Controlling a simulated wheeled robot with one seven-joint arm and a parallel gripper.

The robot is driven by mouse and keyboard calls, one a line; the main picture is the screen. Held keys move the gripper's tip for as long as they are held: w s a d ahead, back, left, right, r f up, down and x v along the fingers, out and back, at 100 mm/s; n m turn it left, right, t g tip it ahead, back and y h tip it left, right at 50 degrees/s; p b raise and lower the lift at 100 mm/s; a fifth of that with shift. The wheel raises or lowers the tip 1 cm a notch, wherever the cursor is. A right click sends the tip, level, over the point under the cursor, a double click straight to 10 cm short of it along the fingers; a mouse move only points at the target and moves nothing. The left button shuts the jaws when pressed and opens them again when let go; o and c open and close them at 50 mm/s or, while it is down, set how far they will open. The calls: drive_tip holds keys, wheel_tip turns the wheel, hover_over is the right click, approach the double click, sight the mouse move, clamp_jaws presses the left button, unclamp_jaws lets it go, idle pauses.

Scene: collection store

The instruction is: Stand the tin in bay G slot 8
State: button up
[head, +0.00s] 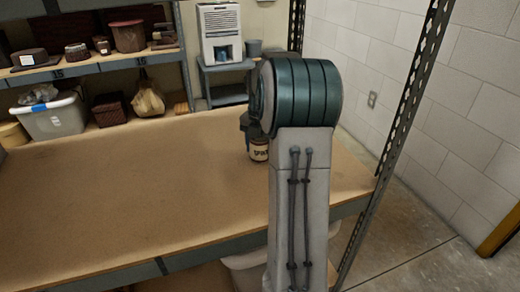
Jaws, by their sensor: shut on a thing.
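The tin (259,150) shows just left of my arm, with a cream label bearing dark letters that I can only partly read. It looks upright, over the right part of the brown shelf board (120,205). My gripper (247,130) is mostly hidden behind my own arm; the dark part that shows is at the tin's top, and it is shut on the tin. I cannot tell whether the tin's base touches the board. No bay G or slot 8 marking is readable.
The near board is otherwise bare, with a grey front beam (215,249) and a perforated upright (408,100) at right. Behind stand a shelf with pots and baskets, a white lidded bin (52,118), a sack (147,100) and a white dehumidifier-like appliance (219,33).

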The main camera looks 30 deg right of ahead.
drive_tip(key=o, duration=1.2)
wheel_tip(320, 180, up, 12)
drive_tip(key=p, duration=0.3)
drive_tip(key=shift+r+p, duration=0.1)
drive_tip(key=shift+p, duration=0.3)
